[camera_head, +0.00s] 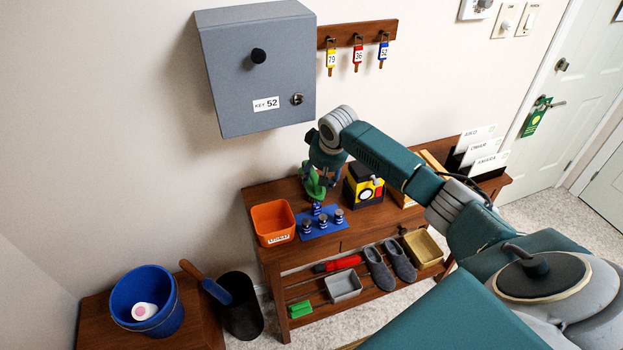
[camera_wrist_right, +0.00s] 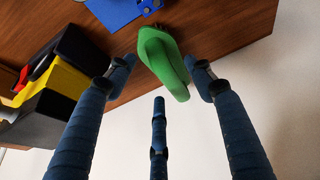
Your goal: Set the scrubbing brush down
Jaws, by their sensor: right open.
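A green item (camera_head: 314,186), which looks like the scrubbing brush, is at the back of the wooden table, behind the blue mat. In the right wrist view its green looped body (camera_wrist_right: 160,58) shows near the table's edge, between my fingertips. My right gripper (camera_head: 327,180) is open with its fingers around the green item; I cannot tell whether any finger touches it. Its fingers also show in the right wrist view (camera_wrist_right: 160,76). Part of the item is hidden behind the gripper in the head view. My left gripper is not in view.
A yellow-and-black box (camera_head: 363,186) stands close right of my gripper. The blue mat (camera_head: 334,210) holds several small dark pieces, with an orange bin (camera_head: 272,222) to its left. A grey key cabinet (camera_head: 258,70) hangs above. A blue bucket (camera_head: 148,298) is lower left.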

